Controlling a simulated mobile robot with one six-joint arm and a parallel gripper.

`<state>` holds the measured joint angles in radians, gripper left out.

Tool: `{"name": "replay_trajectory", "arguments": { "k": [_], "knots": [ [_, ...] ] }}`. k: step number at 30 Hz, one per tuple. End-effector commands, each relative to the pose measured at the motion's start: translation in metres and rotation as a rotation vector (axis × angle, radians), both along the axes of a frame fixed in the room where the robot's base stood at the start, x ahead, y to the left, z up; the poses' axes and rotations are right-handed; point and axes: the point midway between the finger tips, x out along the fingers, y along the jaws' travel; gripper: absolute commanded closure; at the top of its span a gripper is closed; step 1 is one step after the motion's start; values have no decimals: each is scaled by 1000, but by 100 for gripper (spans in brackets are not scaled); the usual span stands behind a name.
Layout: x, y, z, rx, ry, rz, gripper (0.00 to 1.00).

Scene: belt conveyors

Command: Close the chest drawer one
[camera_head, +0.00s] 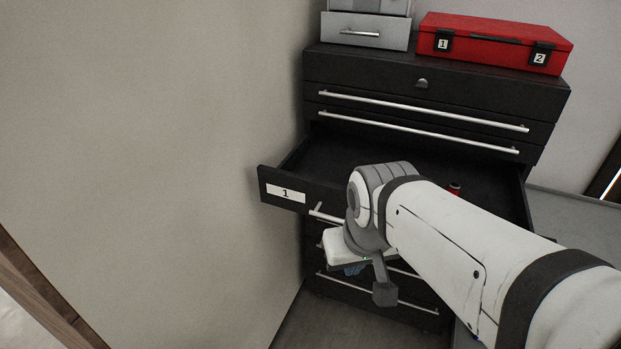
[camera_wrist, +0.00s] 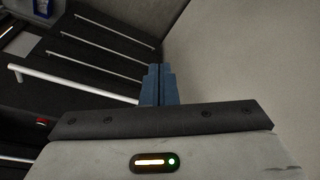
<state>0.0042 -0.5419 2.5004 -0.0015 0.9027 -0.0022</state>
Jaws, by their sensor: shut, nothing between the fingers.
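The black chest (camera_head: 440,75) has drawer one (camera_head: 265,186) pulled well out, with a white label "1" at the left of its front. My arm covers much of that front and its long silver handle (camera_head: 325,217). In the wrist view a long silver handle (camera_wrist: 75,83) runs left of my fingers and appears to be this drawer's. My gripper (camera_wrist: 158,70) is shut and empty, its blue fingertips together. In the head view the blue fingers (camera_head: 352,268) show partly below my wrist, in front of the chest. Whether they touch the drawer cannot be told.
A small red object (camera_head: 455,189) lies in the open drawer. Other chest drawers above and below look shut. A red case (camera_head: 490,40) and a grey drawer box (camera_head: 366,31) stand on top. A plain wall (camera_head: 150,150) stands close on the left.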

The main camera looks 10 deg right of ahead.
Motion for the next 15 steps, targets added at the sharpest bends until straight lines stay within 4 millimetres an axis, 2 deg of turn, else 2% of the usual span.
{"name": "replay_trajectory", "arguments": {
  "k": [8,11,15],
  "knots": [
    [2,0,0,-12,1,35,100],
    [8,-1,1,-52,6,166,100],
    [25,0,6,-161,22,487,100]
  ]
}}
